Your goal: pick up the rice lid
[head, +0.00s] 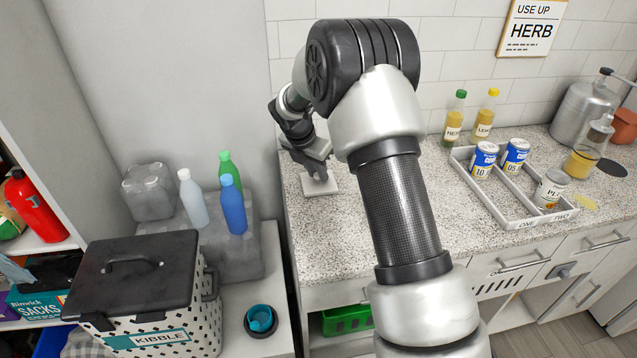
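A flat, pale, square piece (320,188) lies on the counter near its left end, with a small part rising from its middle. It may be the rice lid; no label on it is readable. My gripper (321,176) points down right above this piece, with its fingertips at or very near the raised part. The fingers are small and dark here, so I cannot tell whether they are open or shut, or touching it. My arm crosses the middle of the view and hides part of the counter.
A grey divided tray (510,208) with cans stands on the right of the counter (460,240). Two yellow bottles (453,118) stand by the wall. A black-lidded kibble bin (150,335) and several bottles are at lower left. A dark disc (612,168) lies at far right.

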